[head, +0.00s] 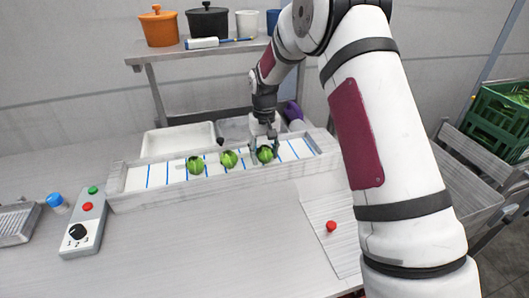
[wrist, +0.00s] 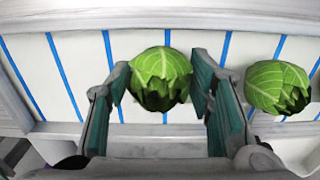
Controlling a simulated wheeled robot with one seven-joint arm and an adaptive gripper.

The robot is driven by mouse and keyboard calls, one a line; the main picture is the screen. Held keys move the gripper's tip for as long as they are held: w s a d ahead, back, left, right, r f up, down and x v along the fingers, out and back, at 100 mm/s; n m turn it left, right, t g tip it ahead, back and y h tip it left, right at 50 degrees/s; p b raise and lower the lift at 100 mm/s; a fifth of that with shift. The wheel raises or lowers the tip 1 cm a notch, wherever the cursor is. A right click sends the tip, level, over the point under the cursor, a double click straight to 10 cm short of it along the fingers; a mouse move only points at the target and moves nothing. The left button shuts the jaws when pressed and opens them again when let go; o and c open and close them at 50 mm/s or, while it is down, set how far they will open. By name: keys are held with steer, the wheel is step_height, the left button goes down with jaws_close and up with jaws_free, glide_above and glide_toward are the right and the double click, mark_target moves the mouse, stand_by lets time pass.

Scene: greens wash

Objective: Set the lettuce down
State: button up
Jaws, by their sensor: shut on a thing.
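My gripper (head: 264,150) is shut on a green lettuce (head: 265,155) at the right part of a long white tray (head: 135,179) marked with blue lines. In the wrist view the held lettuce (wrist: 161,78) sits between the teal-padded fingers of my gripper (wrist: 160,85), above the white striped floor. Whether its underside touches the floor is hidden. Two more lettuces stand in the tray to its left in the head view, the near one (head: 229,159) and the farther one (head: 195,165). One of them shows at the right of the wrist view (wrist: 278,87).
A shelf (head: 200,50) with orange and black pots rises behind the tray. A green crate (head: 500,120) is at the far right. The front counter is mostly clear.

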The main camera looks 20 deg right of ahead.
steer(key=shift+f, duration=0.2)
steer(key=o, duration=1.2)
steer(key=shift+r, duration=0.1)
